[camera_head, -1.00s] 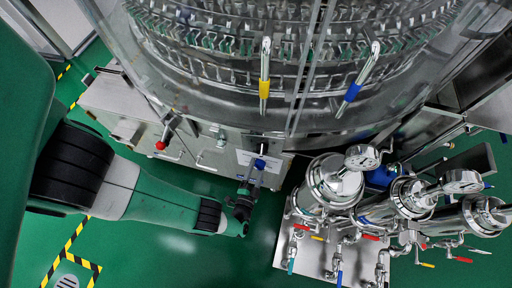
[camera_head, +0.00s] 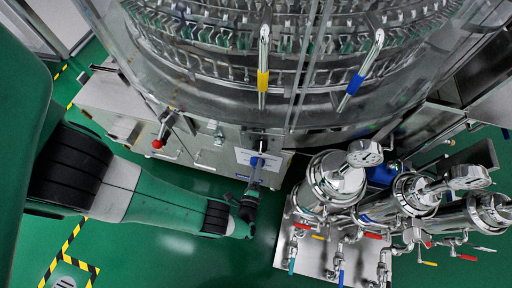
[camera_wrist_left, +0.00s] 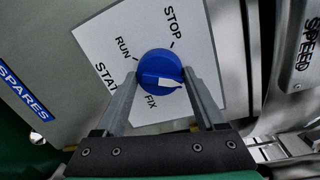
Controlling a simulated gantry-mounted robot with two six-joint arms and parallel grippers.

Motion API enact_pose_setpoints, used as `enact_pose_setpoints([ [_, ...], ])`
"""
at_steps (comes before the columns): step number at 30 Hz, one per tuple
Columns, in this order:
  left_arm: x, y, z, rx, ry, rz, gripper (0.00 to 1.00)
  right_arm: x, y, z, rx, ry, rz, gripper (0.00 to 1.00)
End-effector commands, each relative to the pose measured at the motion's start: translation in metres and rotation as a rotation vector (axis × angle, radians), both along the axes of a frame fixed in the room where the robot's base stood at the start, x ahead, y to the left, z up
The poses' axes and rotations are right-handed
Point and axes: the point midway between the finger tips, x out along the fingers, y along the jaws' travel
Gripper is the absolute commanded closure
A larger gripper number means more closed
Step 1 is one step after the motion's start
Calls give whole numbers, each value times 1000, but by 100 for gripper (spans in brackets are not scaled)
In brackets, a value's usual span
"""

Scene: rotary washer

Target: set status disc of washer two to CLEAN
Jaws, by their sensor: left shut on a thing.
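The status disc is a round blue knob (camera_wrist_left: 160,70) with a white pointer, on a white plate (camera_wrist_left: 105,42) marked STOP, RUN, FIX and a partly hidden "STAT". The pointer is turned to the right in the left wrist view, away from RUN. No CLEAN mark shows; a finger covers part of the plate. My left gripper (camera_wrist_left: 162,82) has one finger on each side of the knob and is shut on it. In the head view the knob (camera_head: 258,162) is small, at the lower front of the washer (camera_head: 220,140), with my left gripper (camera_head: 256,176) at it. My right gripper is out of view.
Steel filter housings (camera_head: 335,180) with gauges and coloured valve handles stand close on the right. A panel marked SPEED (camera_wrist_left: 303,50) is near the right finger. Green floor (camera_head: 180,262) is open in front.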

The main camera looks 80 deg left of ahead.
Motion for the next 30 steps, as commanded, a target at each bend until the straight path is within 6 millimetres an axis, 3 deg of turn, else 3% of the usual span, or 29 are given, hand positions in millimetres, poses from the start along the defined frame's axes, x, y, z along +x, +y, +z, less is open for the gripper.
enact_pose_setpoints([
  [11,-1,0,-3,70,138,-2,84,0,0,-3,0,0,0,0],
  [26,-1,0,-3,79,152,-1,84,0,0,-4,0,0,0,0],
  [27,-1,0,-3,78,153,-1,21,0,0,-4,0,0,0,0],
  [30,0,0,-2,80,151,-1,3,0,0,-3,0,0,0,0],
])
